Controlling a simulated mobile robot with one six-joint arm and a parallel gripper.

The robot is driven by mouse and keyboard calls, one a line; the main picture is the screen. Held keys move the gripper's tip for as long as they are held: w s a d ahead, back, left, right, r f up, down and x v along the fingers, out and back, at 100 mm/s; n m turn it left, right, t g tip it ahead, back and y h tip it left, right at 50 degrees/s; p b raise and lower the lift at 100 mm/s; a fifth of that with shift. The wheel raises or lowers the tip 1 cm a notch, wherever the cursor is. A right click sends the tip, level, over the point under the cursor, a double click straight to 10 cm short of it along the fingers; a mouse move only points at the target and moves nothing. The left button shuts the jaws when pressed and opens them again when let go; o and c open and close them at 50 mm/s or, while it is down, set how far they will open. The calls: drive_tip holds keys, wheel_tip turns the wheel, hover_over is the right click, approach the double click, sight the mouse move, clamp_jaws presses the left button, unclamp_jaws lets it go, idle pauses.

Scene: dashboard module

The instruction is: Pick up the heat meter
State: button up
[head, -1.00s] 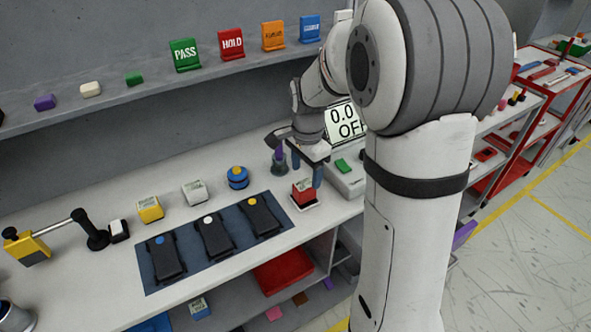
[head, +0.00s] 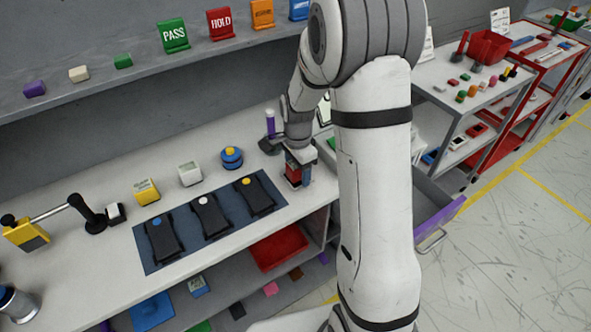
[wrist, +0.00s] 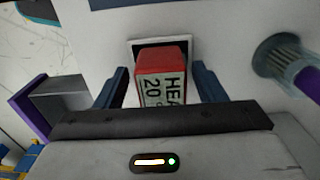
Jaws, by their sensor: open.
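The heat meter is a red block with a pale label reading "HEA" and "20". In the wrist view the heat meter (wrist: 160,75) stands on a white pad with a dark square, between my two blue fingers. In the head view the heat meter (head: 292,172) shows partly, below my gripper near the bench's front edge. My gripper (wrist: 160,88) is open, with one finger on each side of the meter. A gap shows on both sides, so the fingers do not look closed on it. In the head view my gripper (head: 298,170) points down over the meter.
A blue mat (head: 180,250) with several dark devices lies to the left. A blue round item with a yellow top (head: 231,157) and a purple-handled tool (head: 270,124) stand close by. An open drawer (head: 437,205) sticks out at right.

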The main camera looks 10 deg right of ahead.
drive_tip(key=shift+c, duration=0.4)
drive_tip(key=c, duration=1.1)
drive_tip(key=shift+o, duration=0.2)
drive_tip(key=shift+r, duration=0.1)
